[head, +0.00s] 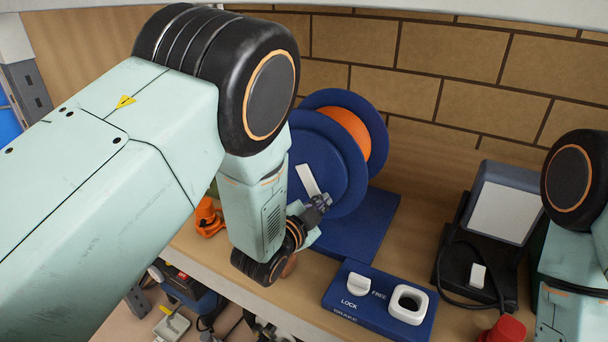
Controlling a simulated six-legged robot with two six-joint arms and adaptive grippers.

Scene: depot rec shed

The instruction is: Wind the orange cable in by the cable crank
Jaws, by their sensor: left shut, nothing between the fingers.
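The orange cable (346,132) is wound on a dark blue reel (376,121) that stands on a blue base on the bench. The cable crank shows as a white arm (307,181) on the reel's near face. My left gripper (321,202) is shut and empty at the lower end of the crank arm. I cannot tell whether it touches the crank, and the crank's handle is not clearly seen. My left forearm hides the reel's left part. My right arm enters at the right edge; its gripper is out of view.
A blue brake box (378,325) marked LOCK and FREE stands in front of the reel, with a white knob (358,285) and a white ring (408,304). A black device with a grey screen (503,212) stands right. A red object (506,330) is at the front edge.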

